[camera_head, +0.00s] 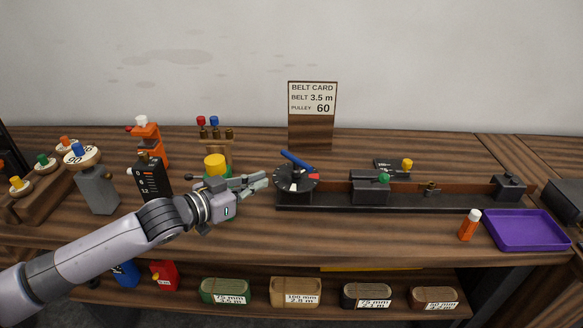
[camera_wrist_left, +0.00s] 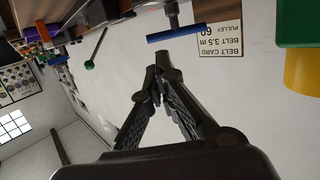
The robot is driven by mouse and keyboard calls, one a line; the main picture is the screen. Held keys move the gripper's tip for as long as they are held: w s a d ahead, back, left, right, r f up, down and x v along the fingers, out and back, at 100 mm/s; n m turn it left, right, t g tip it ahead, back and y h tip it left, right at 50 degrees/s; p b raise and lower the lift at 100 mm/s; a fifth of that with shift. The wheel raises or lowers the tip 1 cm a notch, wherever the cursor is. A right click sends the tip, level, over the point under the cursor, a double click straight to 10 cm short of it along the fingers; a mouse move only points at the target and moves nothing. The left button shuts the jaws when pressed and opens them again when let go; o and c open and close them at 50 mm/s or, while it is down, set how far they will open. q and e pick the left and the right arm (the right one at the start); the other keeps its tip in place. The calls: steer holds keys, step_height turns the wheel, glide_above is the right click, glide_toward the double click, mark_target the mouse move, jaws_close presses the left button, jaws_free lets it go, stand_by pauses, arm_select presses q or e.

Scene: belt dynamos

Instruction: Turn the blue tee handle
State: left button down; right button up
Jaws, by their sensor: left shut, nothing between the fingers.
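The blue tee handle (camera_head: 297,160) sits tilted on top of the black dial unit (camera_head: 295,181), which has a red pointer. In the left wrist view the blue handle (camera_wrist_left: 176,33) is a bar on a grey stem, just beyond my fingertips. My left gripper (camera_head: 263,180) is shut and empty, a little left of the dial unit and below the handle's level. It also shows in the left wrist view (camera_wrist_left: 159,72), with its fingertips together and apart from the handle. My right gripper is not in either view.
A black rail (camera_head: 400,203) with clamps and knobs runs right from the dial unit. A belt card (camera_head: 313,97) stands behind. A yellow-topped object (camera_head: 214,164) is close behind my left gripper. An orange bottle (camera_head: 469,225) and purple tray (camera_head: 522,230) are at right.

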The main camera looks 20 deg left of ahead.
mark_target(302, 166)
arm_select(q)
steer(key=p+x, duration=0.2)
steer(key=x, duration=0.9)
steer(key=shift+p, duration=0.3)
steer(key=shift+x, duration=0.75)
steer(key=shift+d+n+t+y+p, duration=0.3)
steer(key=shift+n+y+p, duration=0.25)
steer(key=shift+y, duration=0.25)
